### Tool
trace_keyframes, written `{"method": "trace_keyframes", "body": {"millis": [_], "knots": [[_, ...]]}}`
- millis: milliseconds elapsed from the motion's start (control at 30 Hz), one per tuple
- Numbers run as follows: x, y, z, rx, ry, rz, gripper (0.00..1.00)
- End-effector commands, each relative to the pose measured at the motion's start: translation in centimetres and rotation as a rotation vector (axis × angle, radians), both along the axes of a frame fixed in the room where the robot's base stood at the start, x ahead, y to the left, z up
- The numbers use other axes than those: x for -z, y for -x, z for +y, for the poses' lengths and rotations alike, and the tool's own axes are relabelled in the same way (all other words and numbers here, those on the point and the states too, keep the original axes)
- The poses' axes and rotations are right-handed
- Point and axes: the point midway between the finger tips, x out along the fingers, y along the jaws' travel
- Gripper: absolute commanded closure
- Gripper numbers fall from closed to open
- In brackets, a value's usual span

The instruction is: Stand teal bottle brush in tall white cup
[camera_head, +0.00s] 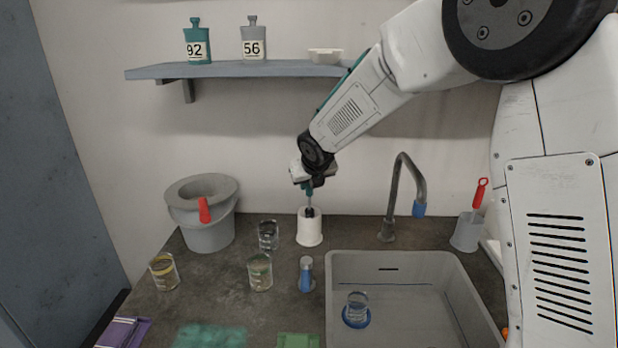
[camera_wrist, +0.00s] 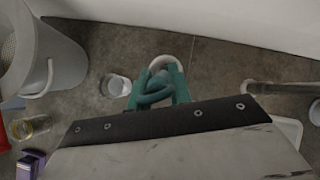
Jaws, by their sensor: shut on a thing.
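My gripper (camera_head: 316,183) is above the tall white cup (camera_head: 309,230) at the back of the counter, shut on the teal bottle brush (camera_head: 309,191). The brush hangs upright, and its dark lower end is at the cup's mouth. I cannot tell how deep the end reaches inside. In the wrist view the teal brush handle (camera_wrist: 152,92) shows just beyond the dark gripper edge. The white cup's rim (camera_wrist: 166,62) shows behind it, partly hidden.
A grey bucket (camera_head: 208,234) stands to the left, with glass beakers (camera_head: 268,236) near the cup. A faucet (camera_head: 388,225) and sink (camera_head: 400,262) lie to the right. A grey cup with a red brush (camera_head: 466,234) stands farther right.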

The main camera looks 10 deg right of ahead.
Motion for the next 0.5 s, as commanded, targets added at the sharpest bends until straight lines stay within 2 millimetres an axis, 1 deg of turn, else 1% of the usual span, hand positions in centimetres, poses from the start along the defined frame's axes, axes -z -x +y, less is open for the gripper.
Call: {"method": "trace_keyframes", "body": {"millis": [167,467,500], "knots": [[0.43,-0.11,-0.02,0.000,0.000,-0.001,1.00],[0.48,-0.13,-0.02,0.000,0.000,-0.001,1.00],[0.49,-0.13,-0.01,0.000,0.000,-0.001,0.69]]}}
